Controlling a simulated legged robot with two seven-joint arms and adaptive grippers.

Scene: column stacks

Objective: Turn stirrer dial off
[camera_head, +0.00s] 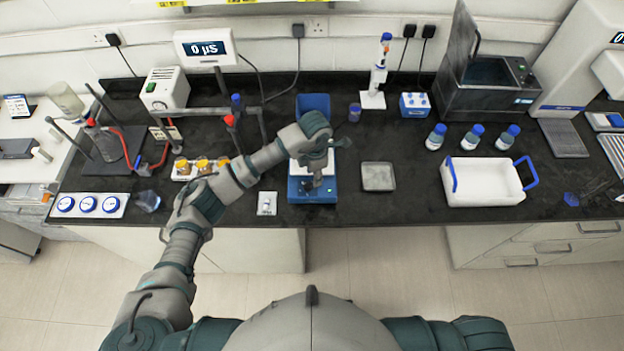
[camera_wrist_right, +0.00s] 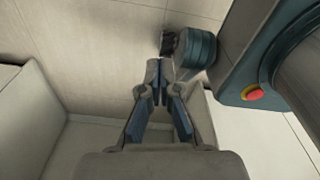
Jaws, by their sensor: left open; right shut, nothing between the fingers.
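The stirrer (camera_head: 296,190) is a blue box with a pale top, standing near the front edge of the black bench in the head view. My left arm reaches over it from the left. My left gripper (camera_head: 316,184) points down at the stirrer's front part and is open. Whether it touches the stirrer I cannot tell. The gripper covers the front middle of the stirrer, so the dial cannot be made out. My right gripper (camera_wrist_right: 157,68) shows only in the right wrist view, shut and empty above the floor, away from the bench top.
A small white switch box (camera_head: 267,203) stands left of the stirrer and a grey square tray (camera_head: 378,177) right of it. A white bin with blue handles (camera_head: 487,193) and several blue-capped bottles (camera_head: 436,137) stand further right. Bare bench lies between the tray and the bin.

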